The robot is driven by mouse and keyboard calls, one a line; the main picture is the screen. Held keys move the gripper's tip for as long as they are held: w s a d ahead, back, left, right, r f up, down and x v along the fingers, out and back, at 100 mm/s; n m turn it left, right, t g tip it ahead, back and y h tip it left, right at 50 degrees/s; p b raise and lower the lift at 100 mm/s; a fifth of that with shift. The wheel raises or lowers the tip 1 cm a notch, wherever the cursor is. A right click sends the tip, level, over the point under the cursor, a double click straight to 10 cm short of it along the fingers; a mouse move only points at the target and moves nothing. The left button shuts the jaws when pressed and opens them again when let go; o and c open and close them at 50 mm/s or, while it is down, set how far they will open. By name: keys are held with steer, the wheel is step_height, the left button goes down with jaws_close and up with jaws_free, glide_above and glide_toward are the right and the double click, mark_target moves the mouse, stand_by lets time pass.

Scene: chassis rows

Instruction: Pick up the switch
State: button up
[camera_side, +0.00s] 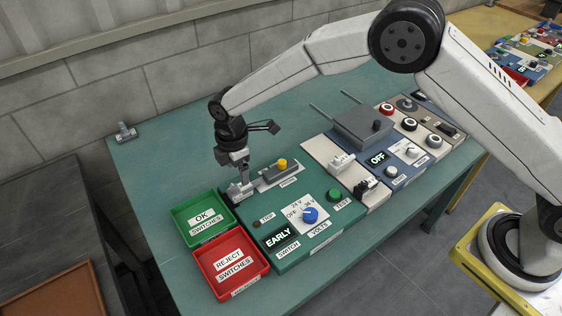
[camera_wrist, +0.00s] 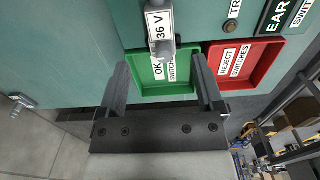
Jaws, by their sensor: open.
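A small grey switch with a white "36 V" label (camera_wrist: 162,27) stands on the green panel (camera_wrist: 190,20) in the wrist view, its metal body pointing toward my gripper. My gripper (camera_wrist: 161,62) is open, one dark finger on each side of the line to the switch, with a gap on both sides.
A green "OK switches" tray (camera_side: 188,229) and a red "reject switches" tray (camera_side: 251,289) stand at the panel's left. The panel holds a blue knob (camera_side: 310,215), a yellow button (camera_side: 282,163) and a lit "EARLY" sign (camera_side: 277,238). Teal bench is free behind the panel.

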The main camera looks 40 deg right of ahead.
mark_target(239, 188)
steer(key=shift+a+f, duration=0.1)
steer(key=shift+f, duration=3.5)
jaws_close()
